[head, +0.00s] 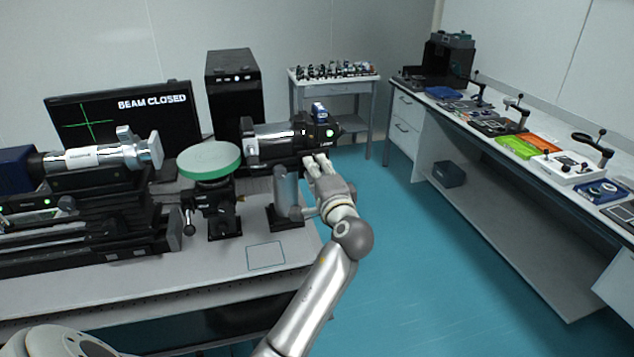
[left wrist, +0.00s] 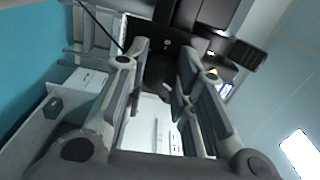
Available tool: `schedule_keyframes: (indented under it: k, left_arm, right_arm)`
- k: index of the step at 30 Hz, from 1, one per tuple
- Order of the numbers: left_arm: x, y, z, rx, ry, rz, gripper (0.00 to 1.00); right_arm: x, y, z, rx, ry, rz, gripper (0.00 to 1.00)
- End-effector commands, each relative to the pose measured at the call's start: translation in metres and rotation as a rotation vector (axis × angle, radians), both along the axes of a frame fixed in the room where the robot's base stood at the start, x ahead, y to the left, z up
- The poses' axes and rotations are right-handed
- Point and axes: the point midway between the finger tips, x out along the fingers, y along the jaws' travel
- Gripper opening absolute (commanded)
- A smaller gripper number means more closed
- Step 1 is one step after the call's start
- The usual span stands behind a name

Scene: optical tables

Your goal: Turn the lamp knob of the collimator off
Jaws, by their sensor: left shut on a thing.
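The collimator (head: 275,142), a black and silver tube, lies level on its stand at the back right of the near optical table. A small green light (head: 330,133) glows on its right end housing. My left gripper (head: 316,164) is at the lower right end of the collimator. In the left wrist view, the fingers of my left gripper (left wrist: 160,72) are closed around a dark round part, the lamp knob (left wrist: 158,80). The fingers hide most of the knob in the head view, so its setting cannot be read. My right gripper is out of view.
A monitor (head: 150,125) reads "BEAM CLOSED". A green-topped round stage (head: 208,160) and a grey post (head: 287,190) stand left of my left arm. Another silver tube instrument (head: 95,157) is at the left. A side bench (head: 480,125) with parts runs along the right, with open floor between.

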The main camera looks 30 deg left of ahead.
Motion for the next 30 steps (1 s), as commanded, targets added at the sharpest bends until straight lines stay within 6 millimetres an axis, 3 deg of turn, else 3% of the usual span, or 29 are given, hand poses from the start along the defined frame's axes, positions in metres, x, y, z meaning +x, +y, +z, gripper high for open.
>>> schedule_keyframes:
  k: [1,12,30]
  left_arm:
    - [0.000,-0.001,-0.007,-0.034,-0.032,0.001,0.01]
    - [0.000,-0.001,-0.006,-0.232,-0.265,-0.001,0.01]
    - [0.000,-0.001,-0.003,-0.353,-0.405,0.000,0.01]
  right_arm:
    - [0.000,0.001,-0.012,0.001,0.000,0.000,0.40]
    - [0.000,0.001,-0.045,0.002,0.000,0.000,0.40]
    - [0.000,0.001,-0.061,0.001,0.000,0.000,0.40]
